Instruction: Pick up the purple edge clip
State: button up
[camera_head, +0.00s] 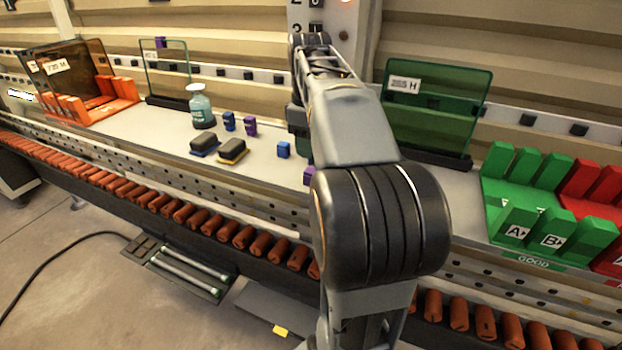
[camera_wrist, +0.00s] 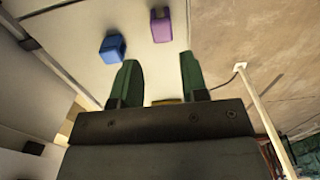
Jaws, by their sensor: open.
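A purple edge clip (camera_wrist: 160,25) lies on the pale surface in the wrist view, ahead of my gripper (camera_wrist: 159,60) and apart from it. My gripper's two green fingers are spread, with no clip between them. My gripper is mostly hidden behind my arm in the head view.
A blue clip (camera_wrist: 112,48) sits close beside the purple one. On the bench are another blue clip (camera_head: 283,149), a bottle (camera_head: 201,106), two dark blocks (camera_head: 232,151), a green glass panel (camera_head: 437,105) and a green rack (camera_head: 530,205). Orange rollers line the front edge.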

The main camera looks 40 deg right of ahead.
aim_at(308, 169)
jog(key=shift+a+f, duration=0.2)
jog(key=shift+f, duration=4)
jog(key=c, duration=0.7)
jog(key=shift+o, duration=0.2)
jog(key=shift+r, duration=0.1)
